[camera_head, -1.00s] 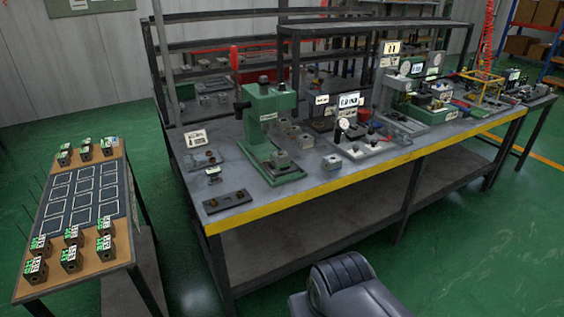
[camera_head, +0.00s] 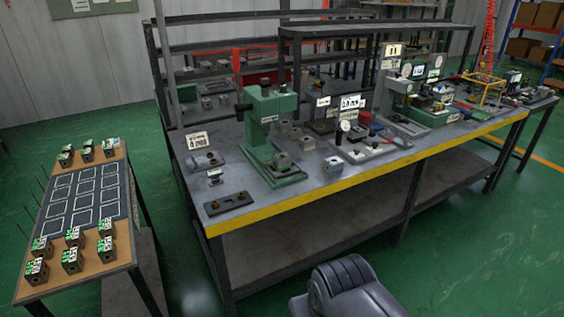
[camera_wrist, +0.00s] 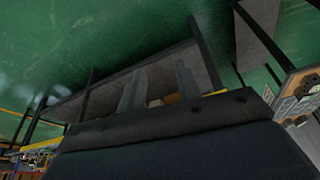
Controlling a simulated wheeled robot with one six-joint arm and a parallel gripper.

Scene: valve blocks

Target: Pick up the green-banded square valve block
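Several dark valve blocks with green and white markings on top stand on the small side table (camera_head: 88,262) at the left of the head view. One group of blocks (camera_head: 72,258) is along the near edge, and another group (camera_head: 87,152) is at the far end. They are too small to tell which is the square green-banded one. In the wrist view my gripper (camera_wrist: 158,88) shows two grey fingers spread apart with no block between them. It is away from the blocks. The gripper does not show in the head view.
Dark panels with outlined squares (camera_head: 82,201) lie mid-table between the two block groups. A long workbench (camera_head: 330,190) with a yellow front edge stands to the right, carrying a green press (camera_head: 268,118) and fixtures. Green floor (camera_head: 180,255) is clear between table and bench.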

